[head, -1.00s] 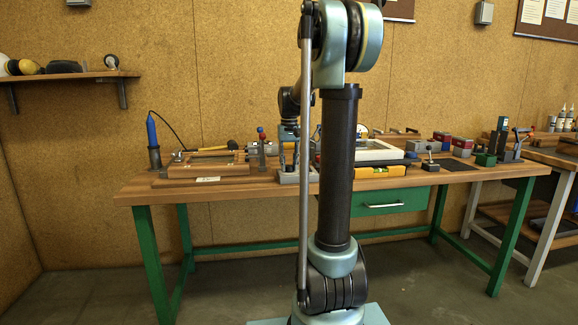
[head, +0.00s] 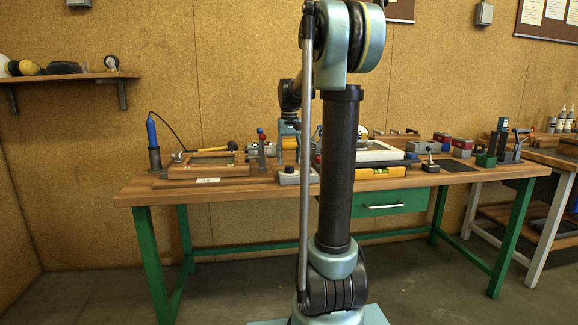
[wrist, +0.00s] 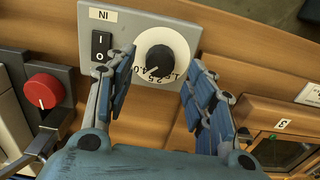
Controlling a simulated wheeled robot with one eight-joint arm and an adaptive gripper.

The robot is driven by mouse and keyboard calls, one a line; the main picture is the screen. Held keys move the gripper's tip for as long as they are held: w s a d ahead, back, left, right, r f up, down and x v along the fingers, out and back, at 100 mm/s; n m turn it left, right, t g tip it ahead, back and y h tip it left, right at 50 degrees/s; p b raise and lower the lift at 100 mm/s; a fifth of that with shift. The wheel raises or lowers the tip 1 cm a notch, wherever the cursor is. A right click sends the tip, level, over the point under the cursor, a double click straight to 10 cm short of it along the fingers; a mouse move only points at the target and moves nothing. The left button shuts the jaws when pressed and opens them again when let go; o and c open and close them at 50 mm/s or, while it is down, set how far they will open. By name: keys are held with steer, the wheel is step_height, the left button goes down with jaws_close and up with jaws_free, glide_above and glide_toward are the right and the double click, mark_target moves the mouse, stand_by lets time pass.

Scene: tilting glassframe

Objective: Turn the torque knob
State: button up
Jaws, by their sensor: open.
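The black knob (wrist: 160,60) sits on a round white dial with printed numbers, on a grey panel (wrist: 98,22), in the wrist view. I take it to be the torque knob. My gripper (wrist: 162,62) is open, with one blue finger left of the knob and the other right of it. The fingers appear apart from the knob, and nothing is between them but the view of the dial. In the head view, the end of my arm is over the bench, but the fingers and the knob are too small or hidden to make out.
A black rocker switch (wrist: 101,45) is on the same panel, close to the left finger. A red knob (wrist: 42,91) is farther left. A wooden frame fixture (head: 207,168) and a blue upright tool (head: 152,135) stand on the wooden bench (head: 245,189). A yellow level (head: 381,173) lies right of my arm.

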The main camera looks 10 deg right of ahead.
step_height(320, 180, up, 9)
stand_by(0.4)
